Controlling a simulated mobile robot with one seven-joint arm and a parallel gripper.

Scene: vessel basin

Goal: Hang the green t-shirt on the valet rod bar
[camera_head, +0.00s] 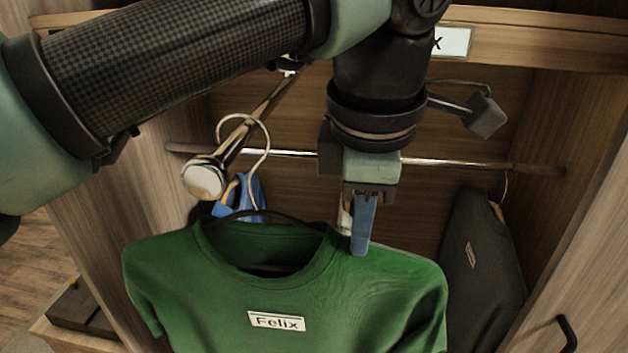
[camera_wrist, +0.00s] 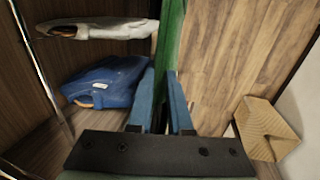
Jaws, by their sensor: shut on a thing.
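The green t-shirt (camera_head: 330,300), labelled Felix, hangs on a dark hanger (camera_head: 270,216) in front of the wardrobe opening. My gripper (camera_head: 361,248) is shut on its right shoulder near the collar. In the wrist view the green cloth (camera_wrist: 171,35) runs up from between my blue fingers (camera_wrist: 162,80). The valet rod bar (camera_head: 240,139) slopes toward the camera and ends in a round metal cap (camera_head: 203,179) above the shirt's left shoulder. A pale hook (camera_head: 266,135) loops over the rod's area. I cannot tell whether it rests on the rod or which hanger it belongs to.
A horizontal rail (camera_head: 450,162) crosses the wardrobe behind. A blue garment (camera_head: 247,196) hangs behind the green shirt, and a dark garment (camera_head: 482,255) hangs at the right. The wrist view shows a light garment (camera_wrist: 100,28) and a wooden block (camera_wrist: 262,128).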

